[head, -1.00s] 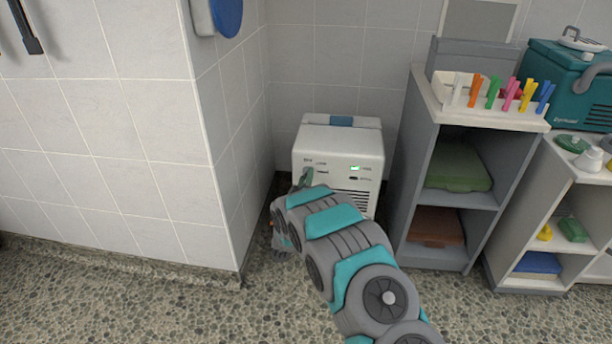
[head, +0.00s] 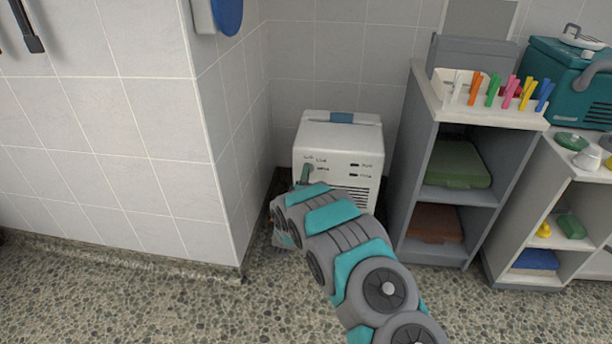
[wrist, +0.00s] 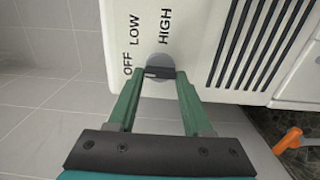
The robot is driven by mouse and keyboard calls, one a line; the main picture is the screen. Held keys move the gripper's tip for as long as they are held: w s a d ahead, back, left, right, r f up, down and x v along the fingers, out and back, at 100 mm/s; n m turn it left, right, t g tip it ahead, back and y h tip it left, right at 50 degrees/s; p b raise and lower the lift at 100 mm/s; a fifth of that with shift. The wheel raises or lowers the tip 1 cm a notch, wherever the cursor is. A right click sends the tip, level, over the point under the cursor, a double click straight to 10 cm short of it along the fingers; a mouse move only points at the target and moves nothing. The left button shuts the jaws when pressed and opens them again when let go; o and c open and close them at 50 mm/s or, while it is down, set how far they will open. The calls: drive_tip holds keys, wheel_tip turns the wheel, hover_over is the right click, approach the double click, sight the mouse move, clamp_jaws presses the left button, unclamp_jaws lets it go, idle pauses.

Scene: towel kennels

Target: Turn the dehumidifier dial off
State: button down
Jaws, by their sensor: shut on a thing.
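The dehumidifier (head: 338,140) is a white box on the floor in the wall corner. Its front carries a grey round dial (wrist: 160,62) with a dark bar across it, beside the words OFF, LOW and HIGH. In the wrist view the bar lies roughly level, its left end towards OFF; I cannot tell which end is the pointer. My gripper (wrist: 160,73) is shut on the dial's bar, one green finger at each end. In the head view my gripper (head: 306,173) hides the dial. The indicator at the panel's upper right (head: 354,165) looks dark.
A tiled wall corner (head: 225,160) stands close to the left of my arm. A grey shelf unit (head: 400,190) stands right of the dehumidifier. An orange thing (wrist: 288,140) shows at the wrist view's lower right. Speckled floor in front is clear.

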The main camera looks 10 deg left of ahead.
drive_tip(key=shift+a, duration=0.1)
idle(0.3)
drive_tip(key=shift+c, duration=1.6)
unclamp_jaws()
drive_tip(key=s, duration=0.7)
drive_tip(key=shift+s+b, duration=0.4)
